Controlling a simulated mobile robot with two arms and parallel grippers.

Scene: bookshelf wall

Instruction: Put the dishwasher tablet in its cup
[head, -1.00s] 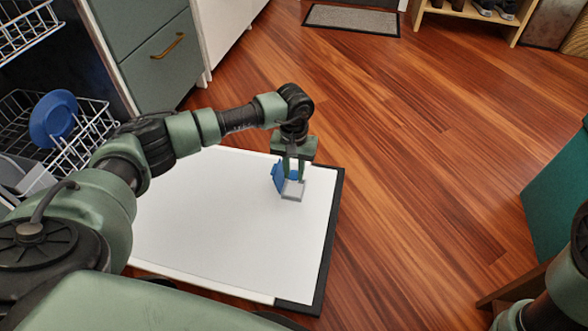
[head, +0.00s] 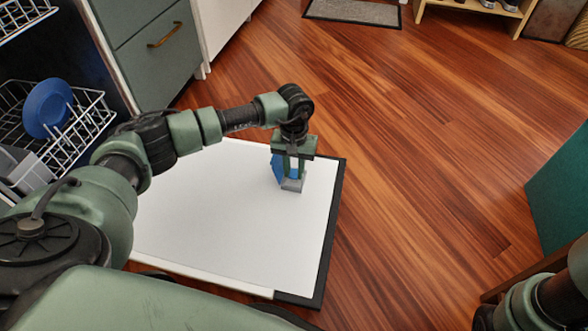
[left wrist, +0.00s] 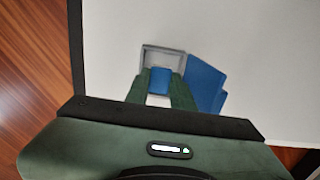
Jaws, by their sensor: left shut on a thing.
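The dishwasher tablet is a small blue block (left wrist: 161,80) between the fingers of my left gripper (left wrist: 162,92). My left gripper (head: 293,172) is shut on it and points down over the cup. The cup is a grey square frame (head: 291,186) on the white inner panel; its far rim (left wrist: 163,49) shows in the left wrist view. The tablet appears over the cup's opening; I cannot tell how deep it sits. The cup's blue lid (head: 278,171) stands open beside it, on the right in the left wrist view (left wrist: 205,82). My right gripper is not in view.
The white door panel (head: 220,230) lies flat and open with a dark edge, clear around the cup. A dishwasher rack (head: 75,140) with a blue plate (head: 47,108) is at left. Grey-green drawers (head: 145,50) stand behind. Wooden floor (head: 430,150) is free at right.

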